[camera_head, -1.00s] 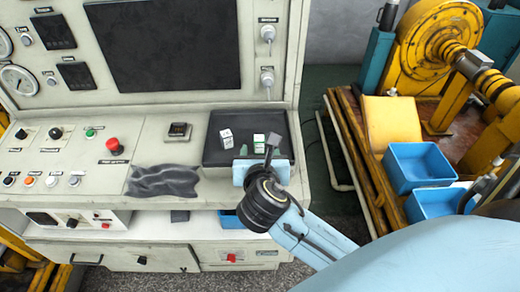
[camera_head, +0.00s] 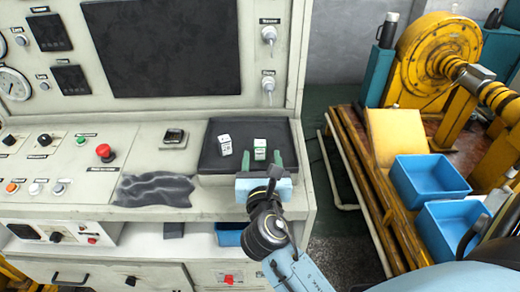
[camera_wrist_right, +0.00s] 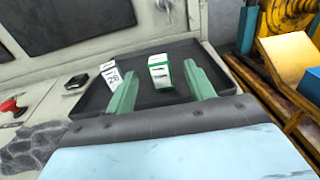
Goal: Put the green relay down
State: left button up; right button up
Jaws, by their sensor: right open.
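The green relay (camera_head: 260,149), a small white block with green markings, stands on the black tray (camera_head: 210,167) on the console. It also shows in the right wrist view (camera_wrist_right: 160,72), between and just beyond my fingertips. My right gripper (camera_head: 261,159) is open, its green fingers apart and pointing at the relay from the near side. The relay's lower part is partly hidden by the gripper in the head view. A second white block (camera_head: 225,145) with dark markings stands to its left; it also shows in the wrist view (camera_wrist_right: 113,78). My left gripper is not in view.
A crumpled grey cloth (camera_head: 155,189) lies left of the tray. A small black device (camera_head: 174,136) sits on the console behind it. Two blue bins (camera_head: 428,177) stand on the yellow-framed bench at the right.

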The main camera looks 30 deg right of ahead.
aim_at(260, 148)
jog(key=x, duration=0.5)
jog(key=shift+w+d+f, duration=0.1)
jog(key=shift+w, duration=0.3)
jog(key=c, duration=1.2)
